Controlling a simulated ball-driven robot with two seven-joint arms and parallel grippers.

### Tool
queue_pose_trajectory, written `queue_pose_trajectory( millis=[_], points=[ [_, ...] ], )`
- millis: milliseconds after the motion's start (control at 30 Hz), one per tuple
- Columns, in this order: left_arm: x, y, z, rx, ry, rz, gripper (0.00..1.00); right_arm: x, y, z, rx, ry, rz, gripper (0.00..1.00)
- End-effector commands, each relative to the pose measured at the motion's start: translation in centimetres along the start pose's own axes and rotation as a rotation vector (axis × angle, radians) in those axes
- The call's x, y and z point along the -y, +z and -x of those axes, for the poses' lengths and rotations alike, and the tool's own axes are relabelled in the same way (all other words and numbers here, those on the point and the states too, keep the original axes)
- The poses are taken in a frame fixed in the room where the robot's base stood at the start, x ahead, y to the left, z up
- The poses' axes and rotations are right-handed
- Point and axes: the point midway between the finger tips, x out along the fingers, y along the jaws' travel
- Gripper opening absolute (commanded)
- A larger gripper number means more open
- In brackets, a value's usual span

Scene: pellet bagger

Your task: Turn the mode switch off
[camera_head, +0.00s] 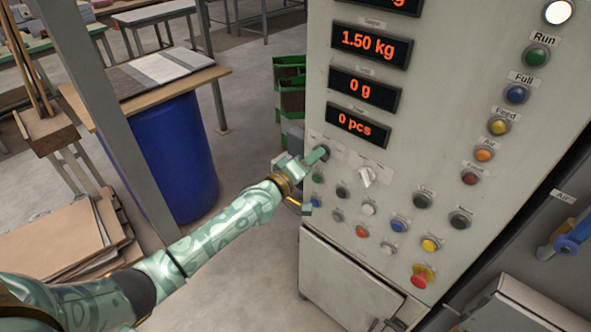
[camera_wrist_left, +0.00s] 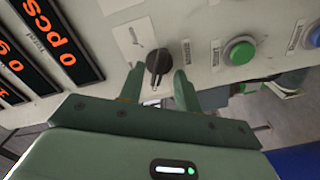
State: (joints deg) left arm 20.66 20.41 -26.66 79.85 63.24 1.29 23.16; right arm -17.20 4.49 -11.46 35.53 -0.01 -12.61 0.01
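A black rotary switch (camera_wrist_left: 158,63) sits on a pale plate on the grey panel (camera_head: 450,95). Its small label cannot be read, so I cannot tell from the lettering that it is the mode switch. My left gripper (camera_head: 317,158) is at the panel's left side, below the displays, and partly hides this switch in the head view. In the left wrist view my left gripper (camera_wrist_left: 159,76) has its fingers apart, one on each side of the black knob, with small gaps beside it. A second, white switch (camera_head: 367,177) is to the right. My right gripper is out of view.
A green button (camera_wrist_left: 239,51) is beside the switch in the left wrist view. Several coloured buttons and a red-and-yellow stop button (camera_head: 422,276) are lower on the panel. Red-digit displays (camera_head: 358,123) are above. A blue barrel (camera_head: 172,150) stands left, with open floor between.

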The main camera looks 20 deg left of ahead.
Motion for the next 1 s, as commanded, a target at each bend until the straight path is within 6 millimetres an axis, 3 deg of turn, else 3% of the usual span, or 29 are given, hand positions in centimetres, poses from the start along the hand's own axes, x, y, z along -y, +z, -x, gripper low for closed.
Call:
queue_pose_trajectory(
  millis=[200,533,700,1000],
  points=[
    [-0.2,-0.1,4.9,0.002,-0.002,0.0,0.34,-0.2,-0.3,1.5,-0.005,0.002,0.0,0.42],
    [0.0,0.0,13.1,0.002,-0.002,0.0,0.34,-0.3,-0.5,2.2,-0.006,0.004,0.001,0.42],
    [0.1,-0.1,15.2,0.0,-0.001,0.0,0.34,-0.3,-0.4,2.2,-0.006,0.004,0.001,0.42],
    [0.0,-0.1,15.6,0.0,0.0,0.0,0.34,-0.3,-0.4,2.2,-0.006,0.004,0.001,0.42]
  ],
)
